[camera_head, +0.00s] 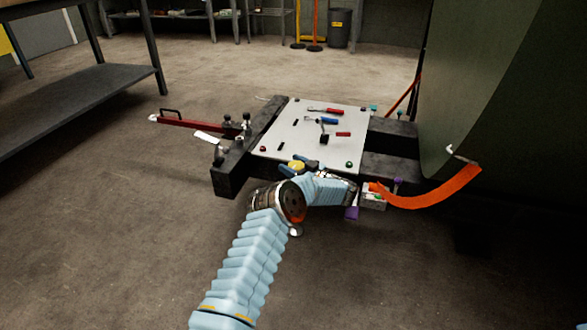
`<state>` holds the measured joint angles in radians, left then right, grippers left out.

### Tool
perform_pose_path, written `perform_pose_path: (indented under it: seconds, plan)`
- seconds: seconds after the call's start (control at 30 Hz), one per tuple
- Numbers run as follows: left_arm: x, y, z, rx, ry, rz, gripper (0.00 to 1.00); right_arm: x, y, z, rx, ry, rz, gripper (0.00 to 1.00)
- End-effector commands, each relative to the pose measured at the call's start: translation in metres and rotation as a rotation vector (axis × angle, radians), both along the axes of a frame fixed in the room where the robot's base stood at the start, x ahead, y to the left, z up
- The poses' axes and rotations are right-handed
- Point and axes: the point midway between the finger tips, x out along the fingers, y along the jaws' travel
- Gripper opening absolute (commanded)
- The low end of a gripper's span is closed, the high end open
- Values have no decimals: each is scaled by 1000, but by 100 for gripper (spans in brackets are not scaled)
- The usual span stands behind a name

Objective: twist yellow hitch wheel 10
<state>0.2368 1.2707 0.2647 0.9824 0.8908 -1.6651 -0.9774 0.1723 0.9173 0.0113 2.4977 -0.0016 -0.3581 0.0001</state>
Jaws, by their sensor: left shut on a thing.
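The yellow hitch wheel (296,165) is a small yellow round thing at the near edge of the pale tool panel, left of its middle. My left gripper (297,167) is at the wheel, its dark fingers on either side of it, and is shut on it. My pale blue sleeved arm comes up from the bottom and bends at a dark joint just in front of the panel, hiding part of the frame below the wheel. My right gripper is out of view.
The pale panel (286,137) holds several hand tools and lies on dark beams (228,176). A red bar (188,123) sticks out left. An orange strap (437,198) hangs from the large green curved shell (477,80) at right. Open floor lies left.

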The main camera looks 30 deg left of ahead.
Motion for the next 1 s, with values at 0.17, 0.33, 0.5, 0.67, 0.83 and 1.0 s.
perform_pose_path:
  seconds: [0.17, 0.33, 0.5, 0.67, 0.83, 1.0]
  plan:
    - [0, 1, 0, 1, 0, 31, 35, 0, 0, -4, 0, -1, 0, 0]
    - [0, 1, 0, 0, 1, 39, 35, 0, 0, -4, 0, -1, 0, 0]
    - [0, 1, 0, 1, 1, 39, 35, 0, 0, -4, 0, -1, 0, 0]
    - [0, 1, 0, 1, 2, 39, 74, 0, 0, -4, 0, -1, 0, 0]
    - [0, 1, 0, 1, 1, 39, 86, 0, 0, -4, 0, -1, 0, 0]
    - [0, 0, 0, 0, 1, 39, 86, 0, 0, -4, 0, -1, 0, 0]
